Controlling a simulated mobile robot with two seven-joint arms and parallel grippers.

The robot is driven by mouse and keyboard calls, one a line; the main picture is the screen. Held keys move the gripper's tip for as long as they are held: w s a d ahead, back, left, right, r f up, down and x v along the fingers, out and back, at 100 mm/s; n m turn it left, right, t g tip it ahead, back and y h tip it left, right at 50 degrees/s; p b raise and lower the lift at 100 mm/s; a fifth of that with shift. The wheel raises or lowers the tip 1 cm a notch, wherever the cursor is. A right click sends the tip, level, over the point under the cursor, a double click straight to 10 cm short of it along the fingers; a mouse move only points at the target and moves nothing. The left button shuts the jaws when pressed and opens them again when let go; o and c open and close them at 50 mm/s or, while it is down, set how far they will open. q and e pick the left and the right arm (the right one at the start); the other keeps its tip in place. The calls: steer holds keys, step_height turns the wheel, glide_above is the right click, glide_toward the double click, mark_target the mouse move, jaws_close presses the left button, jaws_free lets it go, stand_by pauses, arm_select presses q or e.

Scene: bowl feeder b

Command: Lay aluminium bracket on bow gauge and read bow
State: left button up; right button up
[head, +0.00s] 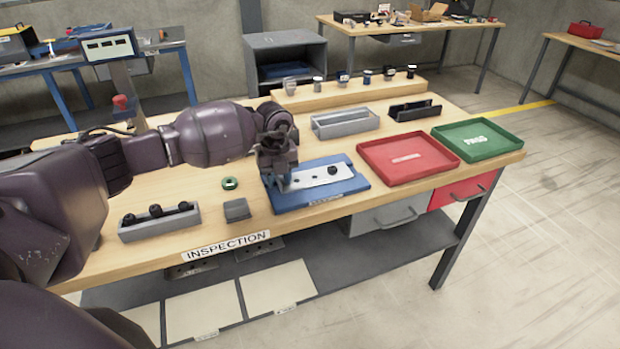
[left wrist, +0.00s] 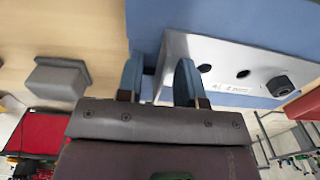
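A flat pale metal plate with dark holes, seemingly the aluminium bracket (head: 312,177), lies on a blue base (head: 348,186), which seems to be the bow gauge. A black knob-like piece (head: 333,170) shows near the plate's right end. My left gripper (head: 279,184) is low over the plate's left end. In the left wrist view its fingers (left wrist: 158,82) stand apart, one beyond the plate's end and one over the bracket (left wrist: 222,72), with a gap showing between. No bow reading is legible. My right gripper is not in view.
A red tray (head: 374,151) and a green tray (head: 450,132) stand right of the base. A green ring (head: 230,183), a grey block (head: 237,210) and a grey bin of black parts (head: 165,228) lie left. Grey fixtures (head: 345,122) stand behind.

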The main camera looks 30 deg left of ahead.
arm_select(q)
steer(key=shift+r, duration=0.1)
jaws_close()
steer(key=shift+r, duration=0.15)
